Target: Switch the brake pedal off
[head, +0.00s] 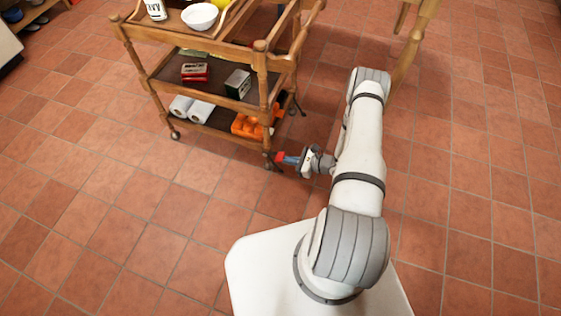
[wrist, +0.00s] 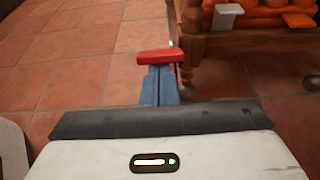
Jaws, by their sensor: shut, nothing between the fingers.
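A small red bar, which looks like the brake pedal (wrist: 162,57), lies across the tips of my blue fingers in the wrist view, beside the foot of a wooden cart leg. In the head view the red pedal (head: 279,157) shows at the cart's near right corner. My gripper (wrist: 160,72) is shut with nothing held; its fingertips are right at the red bar, and I cannot tell whether they touch it. My gripper also shows in the head view (head: 287,159), level with the cart's foot. The pedal's tilt is unclear.
The wooden cart (head: 262,75) stands on casters and carries a white bowl (head: 199,16), boxes, paper rolls (head: 192,108) and an orange crate (head: 247,126). A wooden furniture leg (head: 412,45) stands behind my arm. The tiled floor left and right is clear.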

